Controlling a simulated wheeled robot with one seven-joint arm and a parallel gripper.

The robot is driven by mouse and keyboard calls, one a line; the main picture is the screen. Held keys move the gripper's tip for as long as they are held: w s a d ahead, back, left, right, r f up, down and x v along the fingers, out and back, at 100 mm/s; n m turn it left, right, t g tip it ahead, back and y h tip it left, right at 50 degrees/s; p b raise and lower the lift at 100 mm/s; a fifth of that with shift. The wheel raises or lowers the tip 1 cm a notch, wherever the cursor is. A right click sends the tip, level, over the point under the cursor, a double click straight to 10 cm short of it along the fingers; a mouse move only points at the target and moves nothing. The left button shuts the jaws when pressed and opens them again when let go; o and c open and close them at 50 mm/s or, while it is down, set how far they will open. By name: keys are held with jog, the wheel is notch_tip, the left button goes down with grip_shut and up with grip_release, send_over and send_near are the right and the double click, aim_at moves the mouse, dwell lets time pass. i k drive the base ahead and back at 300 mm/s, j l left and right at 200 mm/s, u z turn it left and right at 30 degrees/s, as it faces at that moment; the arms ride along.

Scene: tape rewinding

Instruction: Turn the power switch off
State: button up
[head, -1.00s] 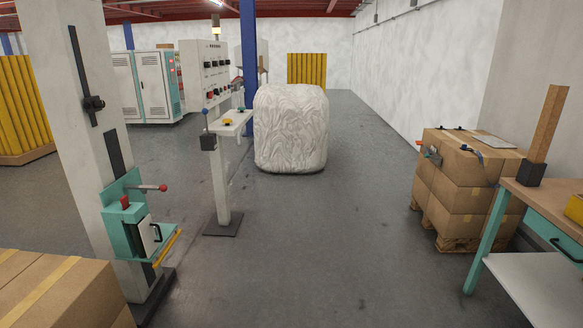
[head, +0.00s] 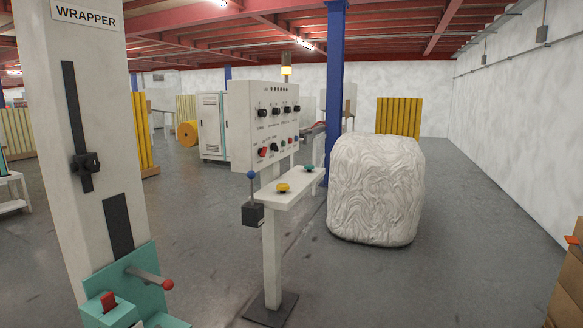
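A white control panel (head: 240,125) stands on a post left of centre. Its upper row has black knobs (head: 262,113), and its lower row has a red control (head: 263,151), a black one and smaller coloured ones. The labels are too small to read, so I cannot tell which is the power switch. A red switch-like part (head: 108,301) sits on a teal box on the column marked WRAPPER (head: 105,215) at the left. A red-tipped lever (head: 150,276) sticks out beside it. My gripper is not in view.
A shelf (head: 265,198) below the panel carries a yellow button (head: 283,188) and a green one. A blue-ball lever box (head: 252,214) hangs beside it. A large white wrapped bale (head: 376,190) stands right of the panel. The floor (head: 440,285) in front is clear. Cardboard boxes (head: 568,290) are at the right edge.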

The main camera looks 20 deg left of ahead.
aim_at(262, 151)
jog(key=i+j+u, duration=0.15)
jog(key=i+u, duration=0.35)
jog(key=i+l+u, duration=0.15)
jog(key=i+u, duration=0.3)
jog(key=i, duration=0.25)
